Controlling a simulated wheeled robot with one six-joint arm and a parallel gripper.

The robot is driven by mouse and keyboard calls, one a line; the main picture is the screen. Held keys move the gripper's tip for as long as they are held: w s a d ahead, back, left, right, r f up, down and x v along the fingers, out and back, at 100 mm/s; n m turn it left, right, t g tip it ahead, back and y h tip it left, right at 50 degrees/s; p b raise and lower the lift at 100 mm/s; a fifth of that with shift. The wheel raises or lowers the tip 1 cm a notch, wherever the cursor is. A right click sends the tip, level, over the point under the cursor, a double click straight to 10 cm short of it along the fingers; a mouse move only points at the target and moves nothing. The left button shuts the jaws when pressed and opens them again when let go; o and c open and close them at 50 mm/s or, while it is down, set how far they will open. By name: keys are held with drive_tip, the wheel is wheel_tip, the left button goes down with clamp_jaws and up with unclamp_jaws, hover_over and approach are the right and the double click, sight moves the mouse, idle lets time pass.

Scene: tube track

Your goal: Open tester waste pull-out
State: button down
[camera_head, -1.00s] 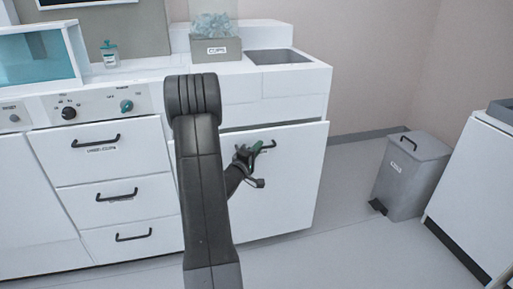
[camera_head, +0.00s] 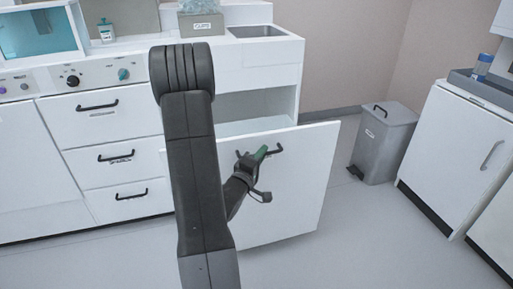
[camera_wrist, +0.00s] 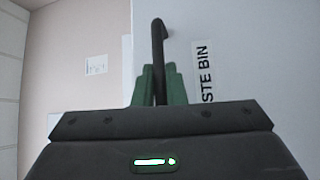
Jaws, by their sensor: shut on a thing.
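The waste pull-out (camera_head: 296,185) has a white front panel that stands out from the counter, with an open gap showing behind and above it. Its black bar handle (camera_head: 276,150) is near the panel's top edge. My gripper (camera_head: 258,155) has green fingertips and is shut on this handle. In the wrist view the fingers (camera_wrist: 160,85) close on both sides of the black handle (camera_wrist: 158,40). A label (camera_wrist: 204,72) beside the handle shows "STE BIN", its start hidden. My arm covers the panel's left part in the head view.
A grey pedal bin (camera_head: 384,142) stands on the floor to the right, apart from the panel. A white cabinet (camera_head: 470,150) is at the far right. Closed drawers (camera_head: 115,155) are to the left. The floor (camera_head: 345,225) right of the panel is clear.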

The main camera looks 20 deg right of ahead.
drive_tip(key=shift+s, duration=1.45)
drive_tip(key=c, duration=1.5)
unclamp_jaws()
drive_tip(key=v, duration=1.3)
drive_tip(key=shift+s+a+f, duration=0.15)
drive_tip(key=shift+s+a, duration=0.05)
drive_tip(key=shift+s, duration=0.15)
drive_tip(key=shift+w+d, duration=0.1)
drive_tip(key=x, duration=1.3)
drive_tip(key=shift+w+d, duration=0.15)
drive_tip(key=shift+w, duration=0.15)
drive_tip(key=shift+r, duration=0.2)
